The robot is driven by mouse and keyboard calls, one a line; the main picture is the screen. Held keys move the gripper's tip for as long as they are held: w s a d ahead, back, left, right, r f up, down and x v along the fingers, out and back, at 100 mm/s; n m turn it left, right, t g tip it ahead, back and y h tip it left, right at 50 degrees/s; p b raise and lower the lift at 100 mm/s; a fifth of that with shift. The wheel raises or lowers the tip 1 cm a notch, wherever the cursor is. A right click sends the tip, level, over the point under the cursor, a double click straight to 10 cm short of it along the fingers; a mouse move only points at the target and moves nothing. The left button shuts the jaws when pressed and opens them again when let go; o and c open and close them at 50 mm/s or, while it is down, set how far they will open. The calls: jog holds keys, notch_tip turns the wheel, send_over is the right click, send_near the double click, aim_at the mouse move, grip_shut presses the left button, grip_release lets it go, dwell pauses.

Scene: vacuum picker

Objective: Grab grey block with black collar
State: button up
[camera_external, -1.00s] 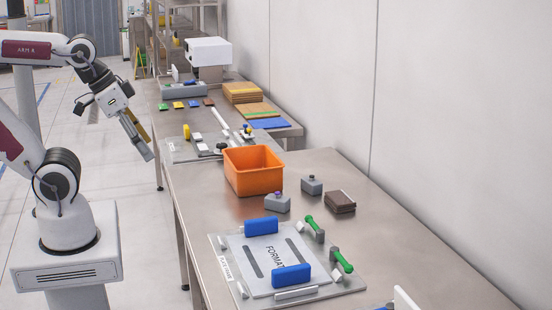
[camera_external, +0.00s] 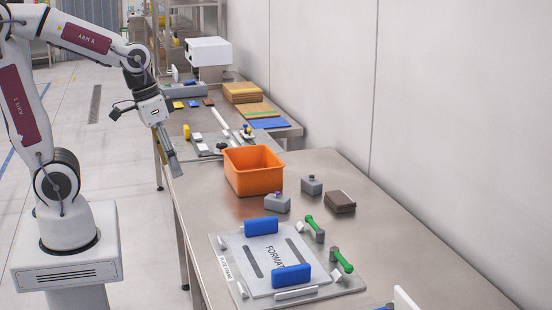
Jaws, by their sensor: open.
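Two small grey blocks stand on the steel table, each with a small dark or purplish piece on top. The nearer grey block (camera_external: 277,204) is just in front of the orange bin, and the farther grey block (camera_external: 311,187) is to the bin's right. At this size I cannot tell which one has the black collar. My gripper (camera_external: 173,164) is open and points down, left of the orange bin and near the table's left edge. It is well away from both blocks and touches neither.
The orange bin (camera_external: 253,178) stands between my gripper and the blocks. A brown block (camera_external: 340,202) is close to the farther grey block. A fixture plate (camera_external: 232,279) with blue pads and green-handled clamps lies in front. The table's right side is clear.

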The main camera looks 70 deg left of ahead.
jog(key=w+f+n+h, duration=0.1)
jog(key=w+f, duration=0.2)
jog(key=w, duration=0.4)
jog(key=w+f, duration=0.3)
jog(key=w, duration=0.4)
jog(key=w+a+f+n+t+y, duration=0.1)
jog(key=w+a+f, duration=0.1)
jog(key=w, duration=0.5)
jog(key=w+a+f+t, duration=0.2)
jog(key=w+a+f, duration=0.1)
jog(key=w+a, duration=0.2)
jog(key=w+a+f+n+t+y, duration=0.1)
jog(key=w+a+f, duration=0.2)
jog(key=w, duration=0.6)
jog(key=shift+a+f+n+y, duration=0.1)
jog(key=shift+a+n+y, duration=0.2)
jog(key=shift+a, duration=0.25)
jog(key=t+y, duration=0.1)
jog(key=y, duration=0.1)
send_near(313, 178)
jog(key=s+d, duration=0.1)
jog(key=shift+s+a+r+m, duration=0.1)
jog(key=shift+s+r+m, duration=0.05)
jog(key=shift+r+m, duration=0.3)
jog(key=shift+f, duration=0.1)
jog(key=shift+x, duration=3.25)
jog(key=shift+a, duration=0.15)
